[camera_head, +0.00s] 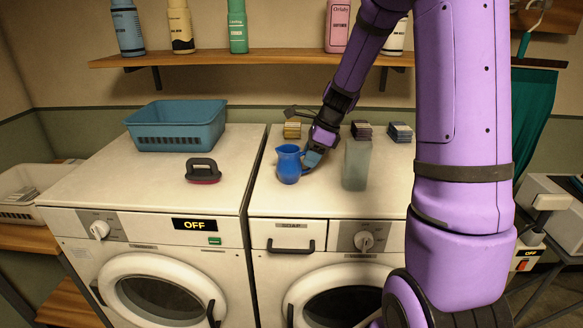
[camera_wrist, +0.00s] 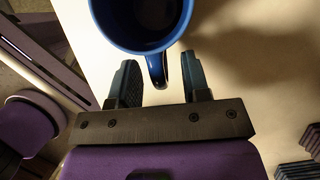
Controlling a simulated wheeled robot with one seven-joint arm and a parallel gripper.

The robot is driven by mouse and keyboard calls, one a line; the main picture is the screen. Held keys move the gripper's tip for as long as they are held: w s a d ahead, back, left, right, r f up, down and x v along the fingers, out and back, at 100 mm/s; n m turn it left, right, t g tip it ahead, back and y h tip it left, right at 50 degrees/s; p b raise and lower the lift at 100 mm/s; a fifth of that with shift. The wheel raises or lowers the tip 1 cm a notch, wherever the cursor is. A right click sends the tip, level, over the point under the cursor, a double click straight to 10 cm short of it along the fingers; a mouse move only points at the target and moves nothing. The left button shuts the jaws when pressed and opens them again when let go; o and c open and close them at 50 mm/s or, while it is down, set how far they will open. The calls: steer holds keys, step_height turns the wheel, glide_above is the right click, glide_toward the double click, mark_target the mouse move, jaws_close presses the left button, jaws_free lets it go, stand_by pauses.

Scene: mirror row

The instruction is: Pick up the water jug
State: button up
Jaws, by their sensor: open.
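The blue water jug (camera_head: 288,167) stands upright on top of the right washing machine. Its open rim fills the top of the wrist view (camera_wrist: 104,28), with its handle (camera_wrist: 157,70) toward my gripper. My gripper (camera_head: 311,160) is low at the jug's right, handle side. In the wrist view my gripper (camera_wrist: 160,68) is open, with one finger on each side of the handle. Small gaps show between the handle and both fingers. The inside of the jug is dark.
A translucent grey-green container (camera_head: 355,166) stands close at the right of my gripper. Small stacks (camera_head: 362,131) stand behind. A dark-handled brush (camera_head: 203,171) and a blue basket (camera_head: 176,128) are on the left machine. A shelf of bottles (camera_head: 240,59) hangs above.

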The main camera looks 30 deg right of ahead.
jaws_close()
steer(key=shift+r, duration=0.2)
stand_by(0.3)
steer(key=shift+r, duration=1.4)
steer(key=shift+s+r, duration=0.1)
steer(key=shift+r, duration=0.2)
steer(key=s+d+r, duration=0.1)
steer(key=s+d, duration=0.1)
steer(key=s, duration=1.3)
steer(key=shift+s+r, duration=0.15)
steer(key=shift+s, duration=0.1)
steer(key=shift+s, duration=0.1)
stand_by(1.5)
